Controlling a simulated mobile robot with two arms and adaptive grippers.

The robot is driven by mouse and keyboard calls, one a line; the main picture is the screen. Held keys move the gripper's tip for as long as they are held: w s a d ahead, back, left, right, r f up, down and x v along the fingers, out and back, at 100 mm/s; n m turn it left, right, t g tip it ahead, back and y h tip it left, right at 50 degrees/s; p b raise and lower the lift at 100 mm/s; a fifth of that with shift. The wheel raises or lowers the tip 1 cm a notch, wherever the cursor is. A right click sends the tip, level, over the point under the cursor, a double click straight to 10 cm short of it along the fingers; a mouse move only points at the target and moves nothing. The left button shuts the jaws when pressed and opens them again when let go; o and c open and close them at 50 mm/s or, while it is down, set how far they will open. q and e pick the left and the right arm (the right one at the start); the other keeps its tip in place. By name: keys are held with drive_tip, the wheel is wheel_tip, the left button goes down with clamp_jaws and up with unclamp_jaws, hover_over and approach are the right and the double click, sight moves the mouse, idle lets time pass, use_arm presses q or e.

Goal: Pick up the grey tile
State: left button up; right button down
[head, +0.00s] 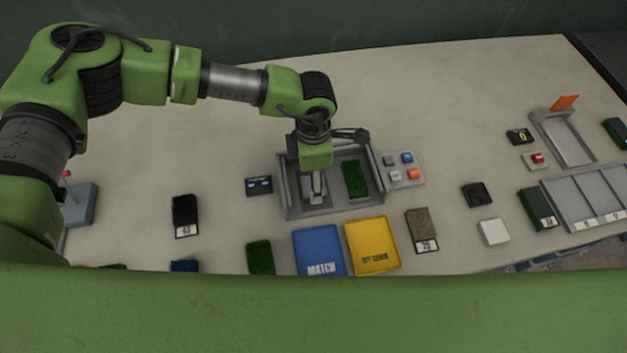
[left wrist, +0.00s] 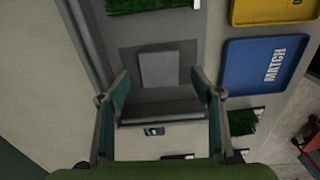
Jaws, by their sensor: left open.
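A flat light grey square tile (left wrist: 158,70) lies in the left part of a grey tray (head: 335,212), on a darker grey patch. In the left wrist view it sits between and just beyond the fingertips of my left gripper (left wrist: 160,82), which is open and empty. In the head view my left gripper (head: 314,188) points down into the tray and mostly hides the tile. I cannot tell the height gap between fingertips and tile. A pale square block (head: 493,232) lies on the table at right. My right gripper is not in view.
A green turf piece (head: 355,178) lies in the tray's right part. A button panel (head: 403,168) stands right of it. A blue MATCH tray (head: 319,250) and a yellow tray (head: 371,246) lie in front. A small dark display (head: 259,186) is left. The table's back is clear.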

use_arm(q)
drive_tip(key=shift+f, duration=1.1)
drive_tip(key=c, duration=1.3)
drive_tip(key=shift+o, duration=0.2)
